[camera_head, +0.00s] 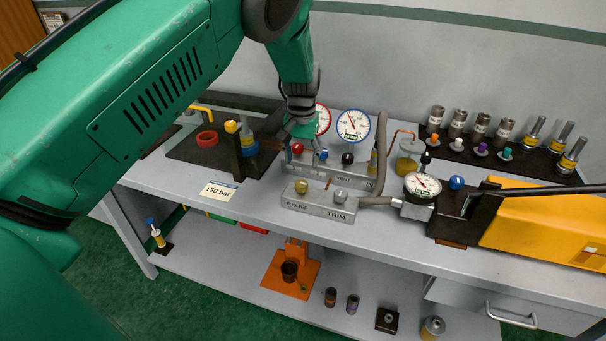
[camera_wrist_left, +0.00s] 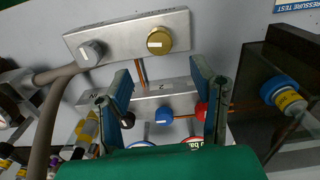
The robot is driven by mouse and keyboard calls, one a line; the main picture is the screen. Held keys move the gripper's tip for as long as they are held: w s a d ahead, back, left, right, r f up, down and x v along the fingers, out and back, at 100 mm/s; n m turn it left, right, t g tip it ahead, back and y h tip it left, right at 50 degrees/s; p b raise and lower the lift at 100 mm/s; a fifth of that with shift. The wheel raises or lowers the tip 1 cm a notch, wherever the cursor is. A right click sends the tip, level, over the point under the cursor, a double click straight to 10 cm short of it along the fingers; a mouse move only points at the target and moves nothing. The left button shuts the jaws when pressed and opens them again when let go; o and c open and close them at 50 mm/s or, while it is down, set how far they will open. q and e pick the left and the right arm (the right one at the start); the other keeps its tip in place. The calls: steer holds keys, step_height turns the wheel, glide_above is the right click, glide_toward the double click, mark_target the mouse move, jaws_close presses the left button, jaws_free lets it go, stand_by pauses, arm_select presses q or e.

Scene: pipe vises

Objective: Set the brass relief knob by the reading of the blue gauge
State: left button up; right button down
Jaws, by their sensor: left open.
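The brass relief knob (camera_head: 301,186) sits on the left of a grey block marked RELIEF and TRIM (camera_head: 320,203), beside a grey trim knob (camera_head: 340,195). My left gripper (camera_head: 304,142) is open over the rear valve block, behind the relief block and apart from the brass knob. In the left wrist view the brass knob (camera_wrist_left: 158,40) lies beyond the spread fingers (camera_wrist_left: 160,85), with nothing between the tips. My right gripper is not seen.
The rear block (camera_head: 330,172) carries red, blue and black knobs. A red-rimmed gauge (camera_head: 322,119) is partly hidden by my gripper. A white-faced gauge (camera_head: 422,186) stands right, near a yellow pump (camera_head: 540,228). A 150 bar card (camera_head: 219,190) lies left; the front bench strip is clear.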

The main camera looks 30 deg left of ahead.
arm_select(q)
steer(key=shift+r, duration=1.75)
steer(key=shift+f, duration=0.1)
